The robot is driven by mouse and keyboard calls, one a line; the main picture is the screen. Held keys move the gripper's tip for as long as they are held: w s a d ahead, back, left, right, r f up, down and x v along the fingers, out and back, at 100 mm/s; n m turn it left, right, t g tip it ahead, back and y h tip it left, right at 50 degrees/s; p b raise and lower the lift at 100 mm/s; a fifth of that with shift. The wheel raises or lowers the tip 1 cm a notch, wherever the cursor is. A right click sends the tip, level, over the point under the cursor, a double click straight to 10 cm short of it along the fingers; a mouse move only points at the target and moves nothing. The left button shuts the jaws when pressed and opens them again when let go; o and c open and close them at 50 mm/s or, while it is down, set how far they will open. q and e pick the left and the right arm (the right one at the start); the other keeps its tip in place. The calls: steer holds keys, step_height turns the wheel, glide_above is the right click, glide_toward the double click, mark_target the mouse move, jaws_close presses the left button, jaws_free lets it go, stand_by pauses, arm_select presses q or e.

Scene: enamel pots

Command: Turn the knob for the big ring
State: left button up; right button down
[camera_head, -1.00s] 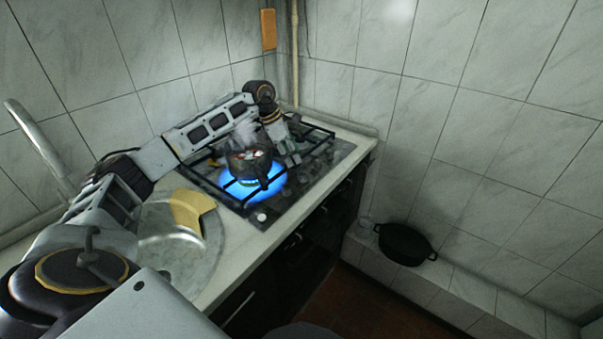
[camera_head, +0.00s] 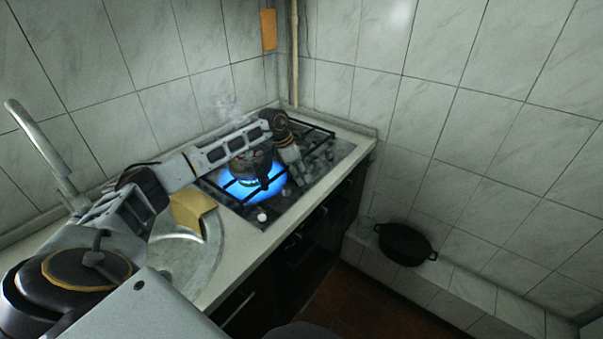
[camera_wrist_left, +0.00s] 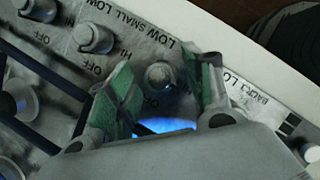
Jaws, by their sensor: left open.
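My left gripper (camera_head: 299,182) is low over the front of the gas hob, at its knob strip. In the left wrist view its green-padded fingers (camera_wrist_left: 163,94) are open, one on either side of a round metal knob (camera_wrist_left: 160,76). I cannot tell whether the pads touch it. More knobs show at the upper left, one knob (camera_wrist_left: 95,38) with HI and OFF marks. The panel reads LOW, SMALL and BACK; no label for the big ring is readable. A dark pot (camera_head: 247,167) sits over a lit blue flame (camera_head: 240,189). My right gripper is not in view.
A pale knob (camera_head: 263,217) is at the hob's near corner. A round metal sink (camera_head: 190,262) with a yellowish board (camera_head: 190,208) is on the left. A black pan (camera_head: 404,244) stands on the tiled ledge at the right. Open floor lies before the cabinets.

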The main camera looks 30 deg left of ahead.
arm_select(q)
steer(key=shift+c, duration=0.2)
steer(key=c, duration=0.9)
steer(key=shift+c, duration=0.2)
